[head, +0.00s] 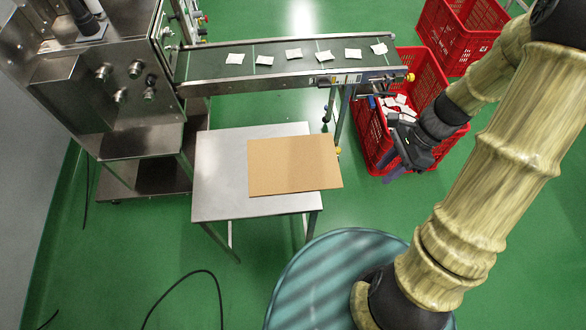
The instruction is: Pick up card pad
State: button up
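The card pad (294,165) is a flat, tan-brown rectangular sheet. It lies on the small steel table (220,172), covers much of its right part and reaches past its right edge. My gripper (388,150) is to the right of the pad, in front of the red crate, apart from the pad. It is dark and small in the head view, and I cannot tell whether its fingers are open or shut.
A conveyor (213,70) carrying several white teabag packets (293,53) runs behind the table. A red crate (431,68) holding packets stands at its right end, with another red crate (490,18) behind. A steel machine (98,100) stands left.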

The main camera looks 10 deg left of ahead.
jog(key=w+d+f+m+t+y+b, duration=0.1)
jog(key=w+f+m+t+y+b, duration=0.1)
jog(key=f+m, duration=0.4)
jog(key=w+d+f+m+t+y+b, duration=0.1)
jog(key=w+f+m+y+b, duration=0.3)
jog(key=m, duration=0.5)
jog(key=w+d+f+m+t+y+b, duration=0.1)
jog(key=w+f+m+t+y+b, duration=0.1)
jog(key=f+m+y, duration=0.5)
jog(key=shift+w+f+m+t+b, duration=0.35)
jog(key=shift+w+f+b, duration=0.2)
jog(key=shift+b, duration=0.5)
jog(key=shift+a, duration=0.1)
send_near(326, 158)
jog(key=a, duration=0.4)
jog(key=shift+w+a, duration=0.3)
jog(key=shift+w, duration=0.1)
jog(key=shift+b, duration=0.3)
jog(key=a, duration=0.5)
jog(key=shift+w+a+f, duration=0.1)
jog(key=shift+w+f, duration=0.05)
jog(key=shift+w, duration=0.15)
